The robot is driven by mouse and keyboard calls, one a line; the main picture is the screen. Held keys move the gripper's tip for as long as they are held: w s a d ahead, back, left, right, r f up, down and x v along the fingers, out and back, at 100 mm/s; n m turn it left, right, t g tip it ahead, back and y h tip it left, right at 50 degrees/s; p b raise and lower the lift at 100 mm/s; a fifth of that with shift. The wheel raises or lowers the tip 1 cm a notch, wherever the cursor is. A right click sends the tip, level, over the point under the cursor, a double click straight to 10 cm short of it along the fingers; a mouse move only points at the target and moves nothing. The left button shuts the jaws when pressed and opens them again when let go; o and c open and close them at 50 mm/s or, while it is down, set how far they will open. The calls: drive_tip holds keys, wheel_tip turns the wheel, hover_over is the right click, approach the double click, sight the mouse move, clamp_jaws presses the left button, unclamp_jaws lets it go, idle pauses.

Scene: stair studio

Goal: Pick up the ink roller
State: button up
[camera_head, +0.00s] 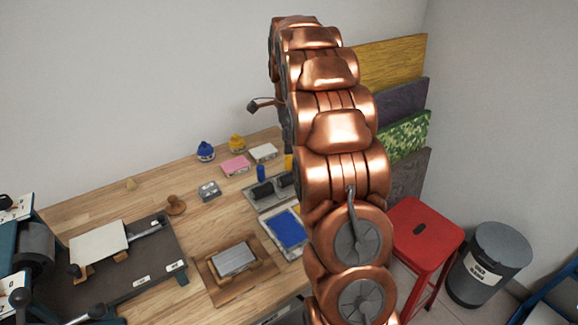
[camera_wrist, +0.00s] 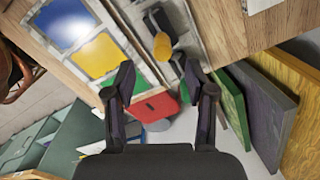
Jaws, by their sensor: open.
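In the head view, dark ink rollers (camera_head: 263,190) lie on a grey tray (camera_head: 254,205). A blue handle (camera_head: 261,172) and a yellow handle (camera_head: 288,161) stick up beside them, and my arm hides the right part of the tray. In the wrist view, a dark roller (camera_wrist: 155,20) with a yellow handle (camera_wrist: 162,46) shows beyond my fingers. My gripper (camera_wrist: 158,73) is open and empty, with the yellow handle appearing between and beyond its fingertips. The gripper itself cannot be made out in the head view.
An ink slab (camera_head: 291,230) with a blue patch lies in front of the tray. A wooden block holder (camera_head: 213,285), ink pots (camera_head: 205,152) and a press bed (camera_head: 165,250) share the table. A red stool (camera_head: 425,228) and grey bin (camera_head: 492,262) stand right.

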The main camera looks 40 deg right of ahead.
sight(289, 156)
drive_tip(key=shift+s+f, duration=0.1)
drive_tip(key=shift+f, duration=0.7)
drive_tip(key=shift+d+f+p, duration=0.2)
drive_tip(key=shift+f+p, duration=1.35)
drive_tip(key=shift+f, duration=1.3)
clamp_jaws()
